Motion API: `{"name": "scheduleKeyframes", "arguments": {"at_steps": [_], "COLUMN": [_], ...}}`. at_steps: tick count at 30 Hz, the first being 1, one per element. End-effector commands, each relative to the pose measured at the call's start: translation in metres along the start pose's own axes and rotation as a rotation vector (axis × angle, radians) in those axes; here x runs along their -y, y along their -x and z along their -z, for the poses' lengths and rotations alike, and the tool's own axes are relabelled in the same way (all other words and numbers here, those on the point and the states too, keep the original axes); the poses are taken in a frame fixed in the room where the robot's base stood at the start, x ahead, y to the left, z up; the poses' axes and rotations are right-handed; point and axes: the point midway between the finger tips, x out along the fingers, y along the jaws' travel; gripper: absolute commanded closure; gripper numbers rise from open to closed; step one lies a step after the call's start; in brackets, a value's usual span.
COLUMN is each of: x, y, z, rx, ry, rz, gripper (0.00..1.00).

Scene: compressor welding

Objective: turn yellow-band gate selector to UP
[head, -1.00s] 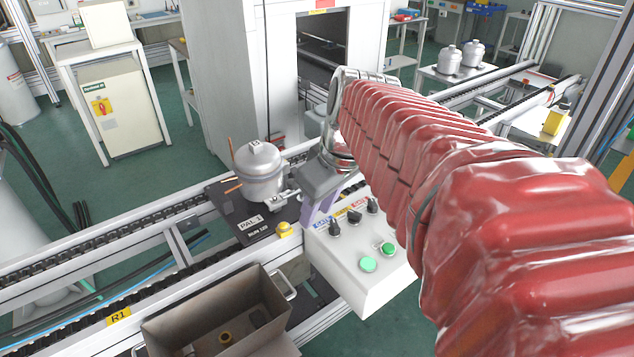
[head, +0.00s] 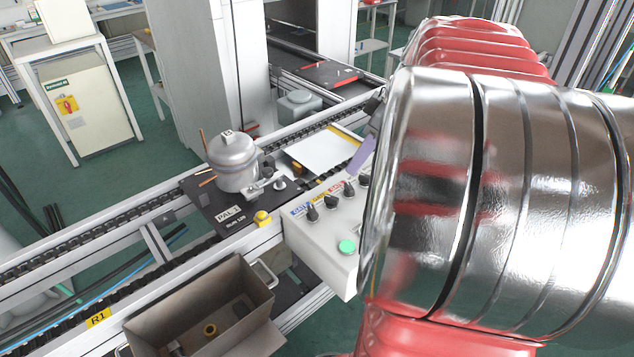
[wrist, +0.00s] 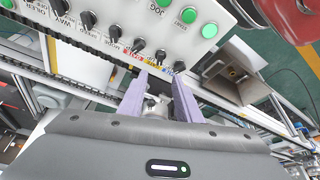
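In the head view one lavender finger (head: 361,155) shows behind the box; my arm hides the rest.
Green buttons (head: 347,247) sit on the box front. A silver compressor (head: 232,162) stands on a dark pallet with a yellow knob (head: 262,218) at its corner, left of the box. An open metal bin (head: 205,310) stands at the front. Conveyor rails run behind.

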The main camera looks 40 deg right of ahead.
Motion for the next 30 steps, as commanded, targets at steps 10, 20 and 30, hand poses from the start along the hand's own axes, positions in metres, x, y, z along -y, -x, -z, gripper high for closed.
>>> {"name": "scheduleKeyframes", "arguments": {"at_steps": [10,20,30], "x": [0.001,0.001,0.001], "y": [-0.019,-0.068,-0.119], "z": [0.000,0.000,0.000], "rx": [0.001,0.001,0.001], "ry": [0.000,-0.001,-0.002], "rz": [0.002,0.003,0.002], "gripper": [0.69,0.69,0.69]}}
